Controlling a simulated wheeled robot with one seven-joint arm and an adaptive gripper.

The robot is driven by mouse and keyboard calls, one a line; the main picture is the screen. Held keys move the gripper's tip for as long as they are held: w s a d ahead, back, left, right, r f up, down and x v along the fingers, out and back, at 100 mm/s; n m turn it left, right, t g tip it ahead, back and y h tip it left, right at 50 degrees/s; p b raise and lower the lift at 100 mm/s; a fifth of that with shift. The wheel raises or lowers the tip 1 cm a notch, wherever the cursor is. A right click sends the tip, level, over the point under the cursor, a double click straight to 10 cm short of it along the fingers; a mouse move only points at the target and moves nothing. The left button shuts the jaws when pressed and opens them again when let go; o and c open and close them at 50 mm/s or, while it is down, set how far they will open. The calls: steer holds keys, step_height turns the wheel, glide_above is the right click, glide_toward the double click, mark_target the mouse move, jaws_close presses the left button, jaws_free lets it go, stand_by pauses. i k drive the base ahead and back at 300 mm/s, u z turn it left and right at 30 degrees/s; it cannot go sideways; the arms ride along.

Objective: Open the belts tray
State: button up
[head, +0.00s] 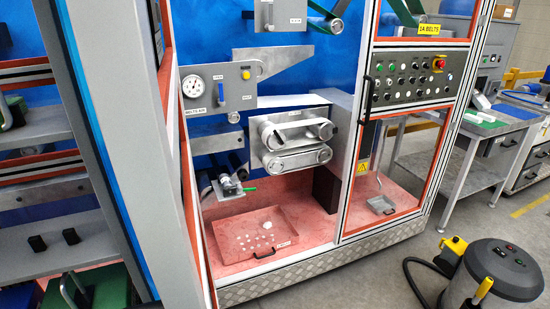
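A shallow red tray (232,246) lies on the pink floor of the machine's left bay. Several small white pieces lie in it. A dark handle (265,254) sits at its front edge, near a small white label (284,244) too small to read. The tray appears pushed in behind the machine's lower front edge; I cannot tell exactly how far. A yellow sign reading 1A BELTS (429,29) is on the frame at the upper right. My gripper is not in view.
Two belt rollers (293,140) hang above the tray, with a gauge (193,87) to their left. A control panel (415,77) is on the right. A grey frame post (105,130) stands at the left. A grey vacuum drum (500,268) with a hose stands at the lower right.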

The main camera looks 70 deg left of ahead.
mark_target(239, 238)
steer(key=i, duration=0.9)
steer(key=u, duration=0.9)
steer(key=i, duration=0.6)
steer(key=u, duration=3.25)
